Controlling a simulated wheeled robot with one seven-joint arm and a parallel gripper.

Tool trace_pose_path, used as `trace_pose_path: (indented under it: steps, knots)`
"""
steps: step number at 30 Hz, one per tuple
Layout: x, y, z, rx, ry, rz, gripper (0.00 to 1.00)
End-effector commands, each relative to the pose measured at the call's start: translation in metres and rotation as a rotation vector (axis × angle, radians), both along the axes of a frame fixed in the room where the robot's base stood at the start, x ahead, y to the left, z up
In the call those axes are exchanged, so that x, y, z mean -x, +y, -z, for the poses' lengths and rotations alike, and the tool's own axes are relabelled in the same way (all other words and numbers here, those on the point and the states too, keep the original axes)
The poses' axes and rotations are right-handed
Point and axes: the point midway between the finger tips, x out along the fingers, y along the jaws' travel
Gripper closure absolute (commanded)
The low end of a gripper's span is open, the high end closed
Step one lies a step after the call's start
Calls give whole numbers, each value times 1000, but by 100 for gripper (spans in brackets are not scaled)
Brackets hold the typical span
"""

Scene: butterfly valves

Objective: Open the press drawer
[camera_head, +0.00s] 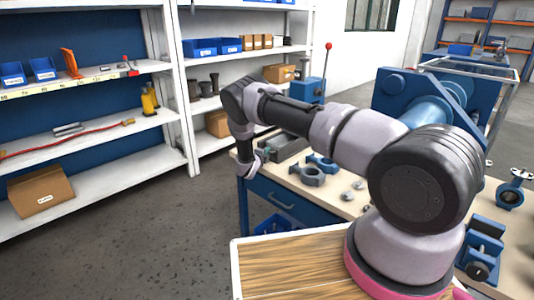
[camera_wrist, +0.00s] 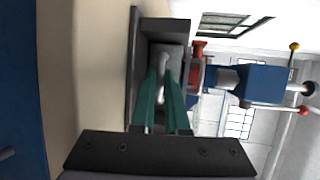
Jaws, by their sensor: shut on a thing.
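A dark grey box-like drawer (camera_head: 284,149) lies on the workbench top near its back left edge. In the wrist view the dark drawer (camera_wrist: 134,70) shows as an angular frame with a recessed grey face. My gripper (camera_wrist: 163,72) has two green fingers closed on a light grey handle (camera_wrist: 161,92) at that face. In the head view my gripper (camera_head: 250,168) is at the bench's left edge, in front of the drawer; the fingertips are hard to make out there. The blue press (camera_head: 308,88) with a red-knobbed lever stands behind; its blue body (camera_wrist: 250,82) is right in the wrist view.
The workbench (camera_head: 318,190) carries blue-grey valve parts (camera_head: 314,170) and small metal pieces. A blue bench drawer with a handle (camera_head: 283,203) is under the top. White shelves (camera_head: 180,90) stand at left. Grey floor between them and the bench is clear.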

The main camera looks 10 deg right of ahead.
Motion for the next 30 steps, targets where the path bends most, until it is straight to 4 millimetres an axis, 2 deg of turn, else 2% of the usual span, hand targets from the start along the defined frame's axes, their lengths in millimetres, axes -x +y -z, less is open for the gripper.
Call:
trace_pose_path:
  steps: [5,11,24,30]
  knots:
    - [1,2,0,0,0,-2,100]
    - [12,19,0,0,0,-5,100]
    - [68,95,0,0,1,-6,100]
    - [88,122,0,0,0,-4,100]
